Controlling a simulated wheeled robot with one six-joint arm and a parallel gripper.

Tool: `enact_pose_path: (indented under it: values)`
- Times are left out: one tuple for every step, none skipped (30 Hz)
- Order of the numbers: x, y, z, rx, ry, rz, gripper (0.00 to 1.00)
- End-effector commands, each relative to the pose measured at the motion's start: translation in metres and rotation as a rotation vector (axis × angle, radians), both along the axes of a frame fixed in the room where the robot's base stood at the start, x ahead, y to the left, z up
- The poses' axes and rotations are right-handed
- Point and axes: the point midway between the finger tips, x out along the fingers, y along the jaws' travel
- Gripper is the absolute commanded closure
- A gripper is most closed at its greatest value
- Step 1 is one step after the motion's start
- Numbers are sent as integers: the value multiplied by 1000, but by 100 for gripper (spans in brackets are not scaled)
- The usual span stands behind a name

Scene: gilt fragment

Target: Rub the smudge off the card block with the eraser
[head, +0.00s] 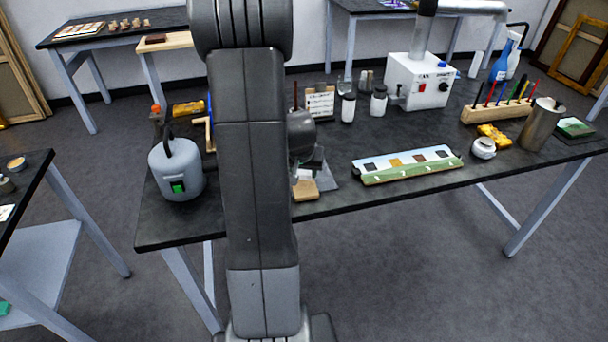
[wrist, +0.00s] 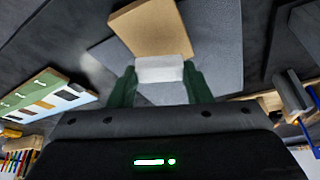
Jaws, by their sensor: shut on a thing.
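The card block (head: 306,190) is a tan block lying near the front edge of the dark table, on a grey sheet (head: 328,180). In the wrist view the block (wrist: 150,27) is just beyond my fingertips. My gripper (wrist: 159,74) has green fingers shut on the white eraser (wrist: 159,69). The eraser overlaps the block's near edge in the picture; I cannot tell if they touch. In the head view my gripper (head: 307,166) is partly hidden by my arm, above the block's far end. I cannot make out a smudge on the block.
A painted strip with colour swatches (head: 408,178) lies to the right. A grey canister (head: 176,172) stands left of my arm. Two small jars (head: 348,107) and a written card (head: 320,103) stand behind. The table front between the block and the strip is clear.

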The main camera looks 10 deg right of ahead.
Motion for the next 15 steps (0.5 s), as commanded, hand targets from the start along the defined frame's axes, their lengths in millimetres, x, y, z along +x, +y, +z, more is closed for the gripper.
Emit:
enact_pose_path:
  values:
    - [-1, 0, 7, 0, 3, 1, 80]
    - [0, 0, 10, 0, 3, 1, 80]
    - [0, 1, 13, -1, 2, 1, 80]
    - [0, 1, 16, 0, 2, 1, 80]
    - [0, 1, 19, 0, 1, 1, 80]
    - [1, 1, 23, 0, 1, 1, 80]
    - [1, 1, 25, 0, 1, 1, 80]
    - [1, 1, 28, 0, 1, 1, 80]
    - [1, 1, 32, 0, 1, 1, 80]
    - [1, 1, 34, 0, 1, 1, 80]
    - [1, 2, 37, 0, 1, 0, 80]
    - [1, 2, 41, 0, 1, 0, 80]
    - [2, 2, 43, 0, 1, 0, 80]
    - [2, 2, 46, 0, 1, 0, 80]
    - [2, 2, 49, 1, 1, 0, 80]
